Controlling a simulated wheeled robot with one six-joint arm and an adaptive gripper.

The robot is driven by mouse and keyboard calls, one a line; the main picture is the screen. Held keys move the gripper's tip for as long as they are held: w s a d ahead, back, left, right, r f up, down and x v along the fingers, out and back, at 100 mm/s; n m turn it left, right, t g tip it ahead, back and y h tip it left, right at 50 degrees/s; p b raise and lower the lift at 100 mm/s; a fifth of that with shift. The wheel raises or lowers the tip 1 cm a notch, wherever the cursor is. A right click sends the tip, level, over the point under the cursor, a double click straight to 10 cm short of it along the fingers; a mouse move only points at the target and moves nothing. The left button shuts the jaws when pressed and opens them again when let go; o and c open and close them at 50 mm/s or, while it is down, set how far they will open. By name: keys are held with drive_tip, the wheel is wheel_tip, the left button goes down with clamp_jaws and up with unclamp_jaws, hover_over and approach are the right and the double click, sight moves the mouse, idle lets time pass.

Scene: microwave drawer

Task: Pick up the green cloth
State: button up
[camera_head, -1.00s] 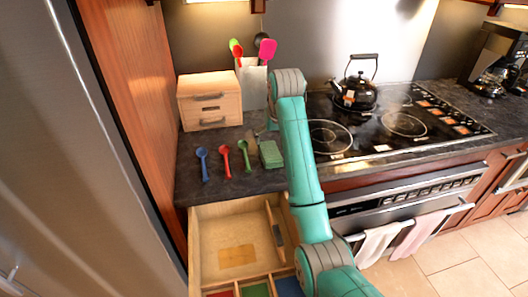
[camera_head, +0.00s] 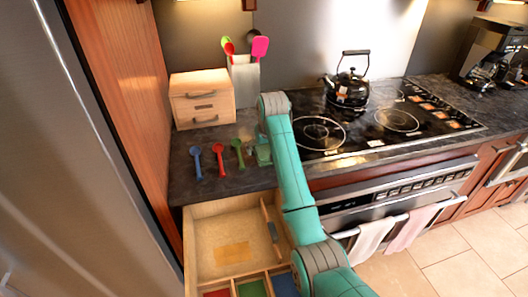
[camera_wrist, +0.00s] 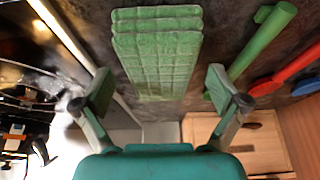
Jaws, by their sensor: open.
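The green cloth (camera_head: 263,157) is a folded, quilted stack on the dark counter, just right of the green spoon, and my arm partly hides it in the head view. In the wrist view the cloth (camera_wrist: 157,55) fills the upper middle, with its layered edge at the top. My gripper (camera_wrist: 158,90) is open, with one finger to each side of the cloth in that view and nothing held. In the head view the gripper is mostly hidden behind my arm.
Green (camera_head: 239,154), red (camera_head: 219,158) and blue (camera_head: 197,163) spoons lie left of the cloth. A wooden drawer box (camera_head: 202,98) and utensil holder (camera_head: 245,82) stand behind. The stove (camera_head: 380,128) with kettle (camera_head: 348,90) is right. An open drawer (camera_head: 205,215) juts out below.

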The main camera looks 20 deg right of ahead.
sight(264, 149)
drive_tip(key=c, duration=1.1)
drive_tip(key=shift+c, duration=0.2)
wheel_tip(264, 149, up, 10)
